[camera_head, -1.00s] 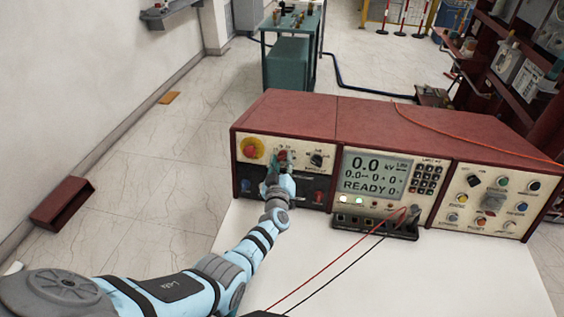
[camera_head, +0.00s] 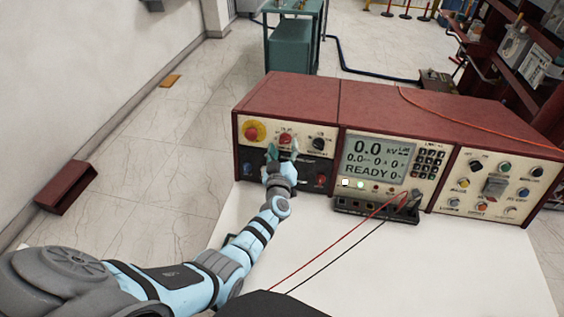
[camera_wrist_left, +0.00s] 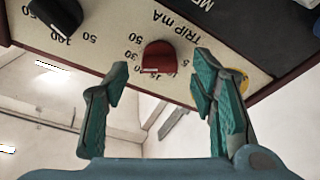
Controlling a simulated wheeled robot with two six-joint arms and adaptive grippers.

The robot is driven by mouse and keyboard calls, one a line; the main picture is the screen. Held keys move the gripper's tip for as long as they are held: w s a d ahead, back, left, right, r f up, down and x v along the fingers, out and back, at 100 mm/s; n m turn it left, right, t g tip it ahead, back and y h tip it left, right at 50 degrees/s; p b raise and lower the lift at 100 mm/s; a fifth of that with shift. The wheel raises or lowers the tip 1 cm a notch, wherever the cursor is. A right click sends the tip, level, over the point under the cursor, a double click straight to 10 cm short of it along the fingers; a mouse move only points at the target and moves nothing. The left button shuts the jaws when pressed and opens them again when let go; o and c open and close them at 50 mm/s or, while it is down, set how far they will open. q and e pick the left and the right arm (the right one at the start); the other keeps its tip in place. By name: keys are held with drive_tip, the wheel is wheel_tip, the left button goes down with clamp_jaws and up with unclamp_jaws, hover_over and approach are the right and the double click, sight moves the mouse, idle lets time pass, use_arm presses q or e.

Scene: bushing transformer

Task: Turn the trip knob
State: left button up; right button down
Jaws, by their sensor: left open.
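The trip knob is a red round knob (camera_wrist_left: 158,56) on the cream panel, with "TRIP mA" printed beside it in the left wrist view. In the head view the trip knob (camera_head: 286,138) sits between a yellow-ringed red button and a black knob. My left gripper (camera_head: 283,152) is open, with its teal fingers pointing at the panel just below the knob. In the left wrist view, the fingertips of the left gripper (camera_wrist_left: 161,66) stand on either side of the knob, with visible gaps. Nothing is held. My right gripper is out of view.
A black knob (camera_wrist_left: 58,12) is close to the trip knob, and the yellow-ringed button (camera_head: 254,131) is on its other side. The red console (camera_head: 390,110) stands on a white table (camera_head: 420,270). Red and black leads (camera_head: 345,238) cross the table at the right.

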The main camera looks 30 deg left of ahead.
use_arm(q)
drive_tip(key=v, duration=1)
drive_tip(key=shift+s, duration=0.2)
drive_tip(key=shift+d, duration=0.1)
